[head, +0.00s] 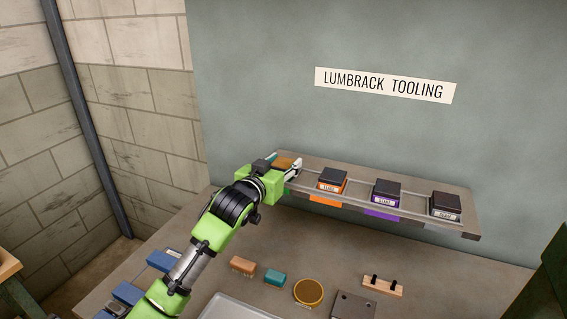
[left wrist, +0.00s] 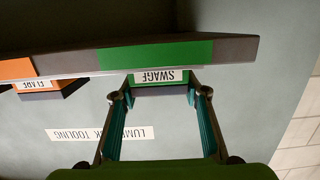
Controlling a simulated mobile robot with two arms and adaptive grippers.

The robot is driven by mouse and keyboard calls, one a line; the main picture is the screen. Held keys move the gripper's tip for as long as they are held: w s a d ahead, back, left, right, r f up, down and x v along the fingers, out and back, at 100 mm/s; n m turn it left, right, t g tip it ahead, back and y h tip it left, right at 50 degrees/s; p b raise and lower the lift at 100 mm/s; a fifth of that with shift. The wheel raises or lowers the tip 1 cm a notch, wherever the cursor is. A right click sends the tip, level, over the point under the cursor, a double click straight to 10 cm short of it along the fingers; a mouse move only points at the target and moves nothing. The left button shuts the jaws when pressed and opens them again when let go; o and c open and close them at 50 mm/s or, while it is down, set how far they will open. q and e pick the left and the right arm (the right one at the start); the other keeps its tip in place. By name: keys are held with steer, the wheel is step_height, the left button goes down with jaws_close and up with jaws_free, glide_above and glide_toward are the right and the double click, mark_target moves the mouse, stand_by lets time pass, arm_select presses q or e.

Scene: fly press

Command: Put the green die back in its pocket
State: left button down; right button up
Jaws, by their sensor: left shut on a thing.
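The green die (left wrist: 161,90), labelled SWAGE, shows in the left wrist view, which is upside down. My left gripper (left wrist: 160,95) is shut on it, with one finger at each side. The die is at the rack's green strip (left wrist: 155,54), and the rack edge hides part of it. I cannot tell whether it rests in its pocket. In the head view my left gripper (head: 293,170) is at the left end of the rack (head: 462,232), and the die cannot be made out there. My right gripper is not in view.
The orange die (head: 331,181), the purple die (head: 385,193) and a dark die (head: 445,206) stand along the rack to the right. On the bench below are a brown block (head: 243,265), a teal block (head: 274,278), a round brass piece (head: 308,292) and a pegged wooden block (head: 382,286).

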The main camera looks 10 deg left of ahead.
arm_select(q)
steer(key=shift+r+p, duration=0.25)
steer(key=shift+p, duration=0.1)
stand_by(0.3)
steer(key=c, duration=1.1)
jaws_free()
steer(key=shift+s+f, duration=0.1)
steer(key=shift+f, duration=0.25)
steer(key=v, duration=1.2)
steer(key=shift+r, duration=0.25)
